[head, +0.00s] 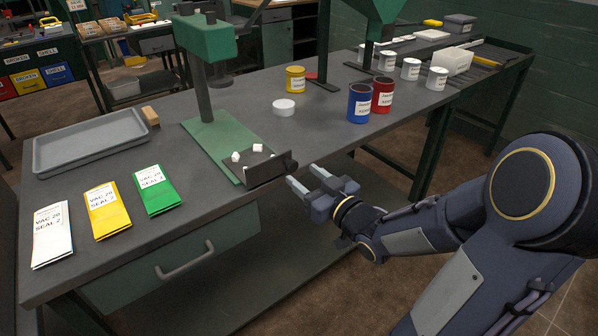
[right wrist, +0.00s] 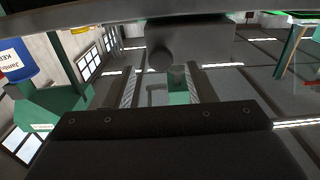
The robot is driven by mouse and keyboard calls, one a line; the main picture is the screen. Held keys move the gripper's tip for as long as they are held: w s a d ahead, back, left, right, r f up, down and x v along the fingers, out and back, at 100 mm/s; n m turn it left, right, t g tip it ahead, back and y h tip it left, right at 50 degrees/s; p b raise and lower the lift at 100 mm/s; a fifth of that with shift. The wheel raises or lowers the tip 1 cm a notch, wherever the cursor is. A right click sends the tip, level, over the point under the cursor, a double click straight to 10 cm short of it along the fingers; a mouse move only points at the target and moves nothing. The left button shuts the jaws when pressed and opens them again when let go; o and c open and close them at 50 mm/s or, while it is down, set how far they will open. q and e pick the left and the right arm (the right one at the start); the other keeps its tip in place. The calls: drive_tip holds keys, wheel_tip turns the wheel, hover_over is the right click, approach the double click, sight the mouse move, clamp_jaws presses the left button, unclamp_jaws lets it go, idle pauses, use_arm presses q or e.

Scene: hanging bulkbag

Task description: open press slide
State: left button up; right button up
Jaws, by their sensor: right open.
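The green press (head: 207,45) stands on the workbench, with a green base plate (head: 205,135). The dark slide (head: 262,172) is at the front right of this base, with small white pieces on and beside it. A dark round knob (head: 290,165) sticks out from the slide's right end. My right gripper (head: 305,178) is open and empty, just right of the knob, fingers pointing at it. In the right wrist view, the knob (right wrist: 160,58) shows ahead of the open fingers (right wrist: 167,85), apart from them. My left gripper is not in view.
A grey tray (head: 95,142) and white, yellow and green packets (head: 102,210) lie left of the press. A white lid (head: 284,108), a blue can (head: 359,104) and a red can (head: 382,95) stand behind the knob. The bench's front edge is close to my gripper.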

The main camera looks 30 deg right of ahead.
drive_tip(key=s, duration=0.4)
drive_tip(key=shift+s+d, duration=0.15)
idle(0.4)
drive_tip(key=s+a+f+m+g+y, duration=0.1)
drive_tip(key=s+a+f+g, duration=0.1)
drive_tip(key=s+a+g, duration=0.5)
drive_tip(key=s+a+f+m+g+y, duration=0.1)
drive_tip(key=s+a+f+g+y, duration=0.15)
drive_tip(key=s+a+g, duration=0.5)
wheel_tip(320, 180, up, 13)
drive_tip(key=s+d+t+p, duration=0.1)
drive_tip(key=d+t+p, duration=0.1)
drive_tip(key=p, duration=1.2)
drive_tip(key=shift+s+r+h, duration=0.15)
drive_tip(key=shift+s+h, duration=0.05)
drive_tip(key=shift+h, duration=0.25)
